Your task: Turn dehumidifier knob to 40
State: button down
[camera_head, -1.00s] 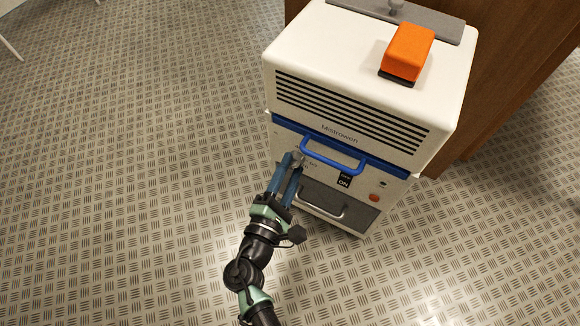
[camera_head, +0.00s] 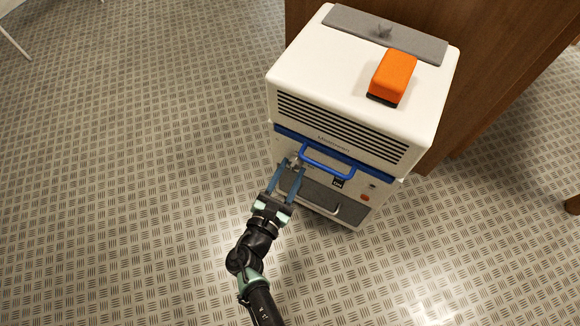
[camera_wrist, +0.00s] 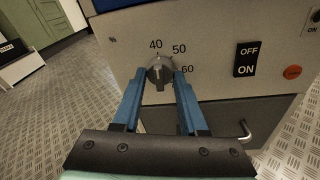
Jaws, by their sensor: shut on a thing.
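The white dehumidifier (camera_head: 350,90) stands on the floor, its control panel facing my arm. Its small grey knob (camera_wrist: 159,74) is on the panel, with printed marks 40, 50 and 60 around its upper and right side. The knob's ridge looks close to upright in the wrist view, roughly in line with the 40 mark (camera_wrist: 155,44); which end is the pointer is hard to tell. My gripper (camera_wrist: 158,71) has its two blue fingers on either side of the knob, shut on it. In the head view my gripper (camera_head: 291,166) partly hides the knob.
A blue handle (camera_head: 338,163) sticks out just right of the knob. An OFF/ON switch (camera_wrist: 246,59) and orange-red button (camera_wrist: 292,72) are farther right. A lower handle (camera_wrist: 242,132) juts out below. An orange object (camera_head: 393,76) lies on top. Floor at left is clear.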

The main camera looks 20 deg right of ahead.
jog(key=shift+n, duration=0.5)
jog(key=shift+c, duration=2.2)
grip_release()
jog(key=shift+s+a+r+p, duration=0.15)
jog(key=shift+s+a+p, duration=0.15)
jog(key=shift+a+p, duration=0.2)
jog(key=p+v, duration=0.4)
jog(key=v, duration=0.8)
jog(key=shift+d, duration=0.1)
